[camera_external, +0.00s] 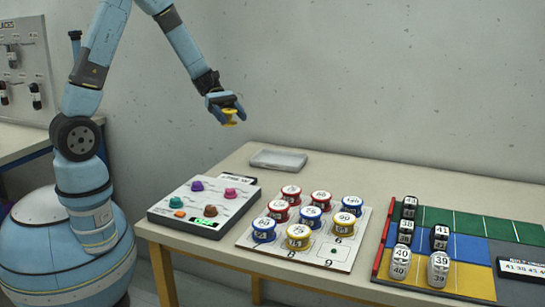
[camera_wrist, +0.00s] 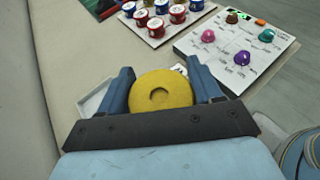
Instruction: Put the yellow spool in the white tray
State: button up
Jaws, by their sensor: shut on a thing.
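The yellow spool (camera_external: 230,117) is held between the fingers of my gripper (camera_external: 224,108), up in the air above the table's back left part. In the wrist view the round yellow end of the spool (camera_wrist: 160,92) fills the space between the two blue fingers (camera_wrist: 163,90). The white tray (camera_external: 278,160) is a shallow, flat tray on the table behind the boards, below and to the right of my gripper. In the wrist view the tray (camera_wrist: 92,98) shows beside the left finger, partly hidden by it and the spool.
A board with coloured knobs (camera_external: 205,205) stands at the table's left front. A white board with several red, blue and yellow numbered cans (camera_external: 325,252) lies right of it. A coloured rack with black and white pieces (camera_external: 465,275) is farther right. The table behind the boards is mostly clear.

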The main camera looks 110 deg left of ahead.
jog(key=w+a+f, duration=0.2)
jog(key=w+f, duration=0.1)
jog(key=w+a+f, duration=0.2)
jog(key=w+f, duration=0.1)
jog(key=w, duration=0.1)
jog(key=w+a+f, duration=0.2)
jog(key=w+f, duration=0.1)
jog(key=shift+w+a+f, duration=0.1)
jog(key=shift+w+a, duration=0.15)
jog(key=shift+w, duration=0.1)
jog(key=shift+w+a+f, duration=0.1)
jog(key=shift+f, duration=1.5)
jog(key=shift+f, duration=0.65)
jog(key=o, duration=1.1)
jog(key=shift+c, duration=0.2)
jog(key=shift+r, duration=0.3)
jog(key=shift+r+v, duration=0.15)
jog(key=shift+v, duration=1.8)
jog(key=shift+r+v, duration=0.15)
jog(key=shift+v, duration=1.8)
